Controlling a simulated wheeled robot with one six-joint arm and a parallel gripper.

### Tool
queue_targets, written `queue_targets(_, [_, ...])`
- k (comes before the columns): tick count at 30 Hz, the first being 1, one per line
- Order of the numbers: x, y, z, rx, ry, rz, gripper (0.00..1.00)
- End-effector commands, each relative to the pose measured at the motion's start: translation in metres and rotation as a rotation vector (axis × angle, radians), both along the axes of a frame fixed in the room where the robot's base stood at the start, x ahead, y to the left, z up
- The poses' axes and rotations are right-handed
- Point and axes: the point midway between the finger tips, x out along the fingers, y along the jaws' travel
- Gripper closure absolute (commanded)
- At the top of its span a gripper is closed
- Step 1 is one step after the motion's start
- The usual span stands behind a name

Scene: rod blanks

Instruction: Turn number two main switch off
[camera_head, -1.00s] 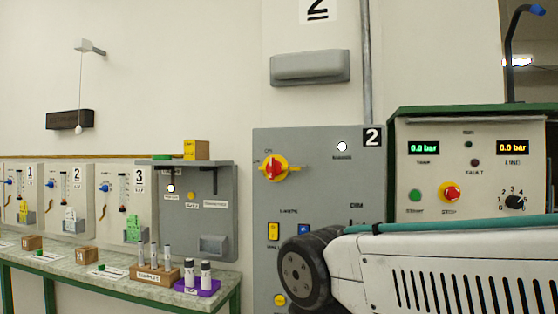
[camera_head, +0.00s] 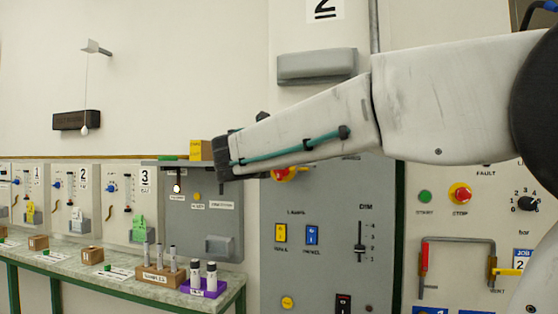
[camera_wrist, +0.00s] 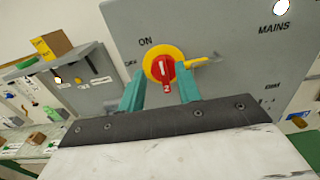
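The number two main switch is a red rotary handle on a yellow disc, on a grey panel (camera_head: 330,215). In the wrist view the red handle (camera_wrist: 165,72) stands nearly upright, with ON above it and OFF to its left. A yellow tab sticks out on the right. In the head view the switch (camera_head: 284,175) is mostly hidden behind my arm. My gripper (camera_wrist: 160,92) is open in the wrist view, its teal fingers on either side of the handle; contact cannot be told. The white MAINS lamp (camera_wrist: 281,7) looks lit.
Yellow and blue switches and a DIM slider (camera_head: 360,246) sit lower on the panel. A smaller grey panel (camera_head: 215,225) and a bench with vials in a purple tray (camera_head: 205,291) stand left. A control cabinet with a red stop button (camera_head: 460,193) stands right.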

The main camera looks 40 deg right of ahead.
Motion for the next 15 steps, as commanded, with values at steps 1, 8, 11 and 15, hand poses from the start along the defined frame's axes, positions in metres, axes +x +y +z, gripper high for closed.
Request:
queue_targets(1, [0.005, -0.007, -0.001, 0.001, 0.002, -0.004, 0.66])
queue_targets(8, [0.027, -0.036, -0.001, 0.003, -0.001, -0.003, 0.66])
queue_targets(11, [0.034, -0.045, -0.001, 0.004, -0.001, -0.003, 0.66])
queue_targets(15, [0.038, -0.050, -0.001, 0.005, -0.001, -0.001, 0.66])
